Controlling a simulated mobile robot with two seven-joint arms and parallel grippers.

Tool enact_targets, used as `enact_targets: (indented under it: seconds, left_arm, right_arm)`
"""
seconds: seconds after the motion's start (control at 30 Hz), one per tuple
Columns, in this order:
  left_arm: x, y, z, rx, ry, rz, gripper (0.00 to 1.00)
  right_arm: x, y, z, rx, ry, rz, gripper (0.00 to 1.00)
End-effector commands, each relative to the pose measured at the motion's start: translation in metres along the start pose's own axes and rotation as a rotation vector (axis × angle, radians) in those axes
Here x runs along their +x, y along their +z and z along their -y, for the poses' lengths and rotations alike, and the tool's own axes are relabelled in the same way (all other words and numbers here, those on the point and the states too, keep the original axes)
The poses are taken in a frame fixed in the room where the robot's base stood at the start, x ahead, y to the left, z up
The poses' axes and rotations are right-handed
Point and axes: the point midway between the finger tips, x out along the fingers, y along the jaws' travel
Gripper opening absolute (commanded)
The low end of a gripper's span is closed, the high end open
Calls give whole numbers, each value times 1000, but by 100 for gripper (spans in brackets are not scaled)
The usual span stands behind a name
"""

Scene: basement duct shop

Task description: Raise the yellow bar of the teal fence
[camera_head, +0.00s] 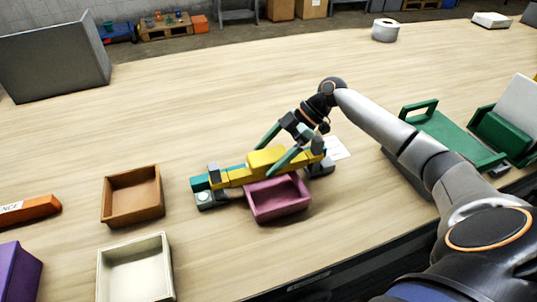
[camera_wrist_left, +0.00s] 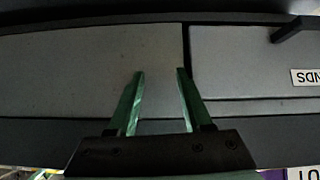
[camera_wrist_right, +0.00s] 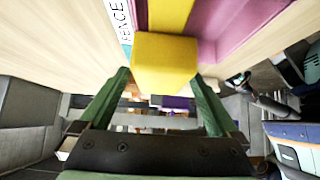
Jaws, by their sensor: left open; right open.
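The teal fence (camera_head: 202,183) stands on the table, left of my right arm. Its yellow bar (camera_head: 235,176) lies low along it, with a raised yellow block (camera_head: 266,158) in the middle. My right gripper (camera_head: 264,161) is open, with one green finger on each side of the block. In the right wrist view the block (camera_wrist_right: 165,65) sits between and just beyond the fingertips; contact cannot be told. My left gripper (camera_wrist_left: 160,72) is open and empty before grey drawer fronts, outside the head view.
A pink tray (camera_head: 278,207) sits close against the fence's near side. A brown tray (camera_head: 133,194) and a cream tray (camera_head: 136,268) stand left. A white label card (camera_head: 337,148) lies behind the fence's right end. Green holders (camera_head: 455,135) stand right.

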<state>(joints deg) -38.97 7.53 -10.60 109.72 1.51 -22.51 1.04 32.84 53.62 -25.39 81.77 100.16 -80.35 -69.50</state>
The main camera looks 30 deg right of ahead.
Motion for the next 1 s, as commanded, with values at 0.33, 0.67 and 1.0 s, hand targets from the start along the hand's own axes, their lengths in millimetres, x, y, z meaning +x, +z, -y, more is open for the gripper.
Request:
enact_targets:
  seconds: [0.33,0.67,1.0]
  left_arm:
    - [0,0,1,0,-1,2,50]
    - [0,0,1,0,-2,2,50]
    - [0,0,1,1,-2,2,50]
  right_arm:
    - [3,0,0,1,-1,0,94]
    - [3,0,0,1,-1,1,57]
    - [3,0,0,0,-1,1,19]
